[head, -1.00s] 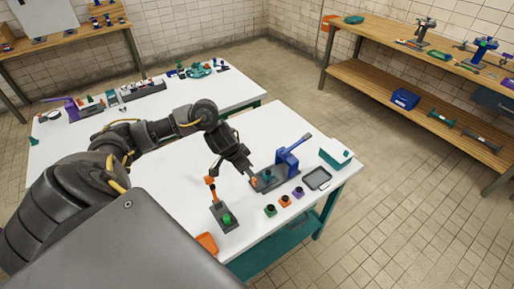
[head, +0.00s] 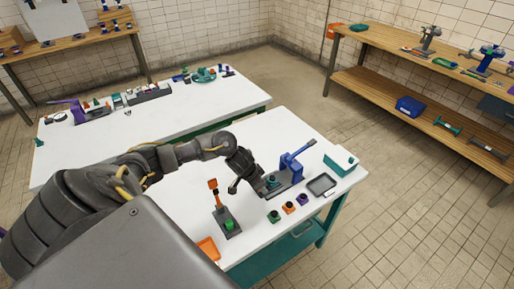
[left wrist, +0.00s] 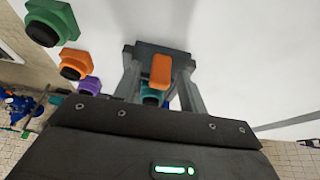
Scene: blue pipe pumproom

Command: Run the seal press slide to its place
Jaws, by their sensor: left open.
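The seal press (head: 288,168), blue with a long lever on a grey base, stands near the far right edge of the white table. A small teal part (head: 272,181) sits on its base, and a teal ring shows in the left wrist view (left wrist: 150,98). My left gripper (head: 249,188) is low at the press's left end. In the left wrist view its open fingers (left wrist: 160,85) straddle an orange handle (left wrist: 160,70), apparently the slide's. I cannot tell whether they touch it. In the head view the gripper hides this handle. My right gripper is not in view.
Green (head: 273,216), orange (head: 289,207) and purple (head: 302,199) blocks stand in front of the press. A grey tray (head: 321,186) and a teal-and-white box (head: 340,163) are to its right. An orange-levered fixture (head: 229,226) and an orange tray (head: 208,248) stand nearer me.

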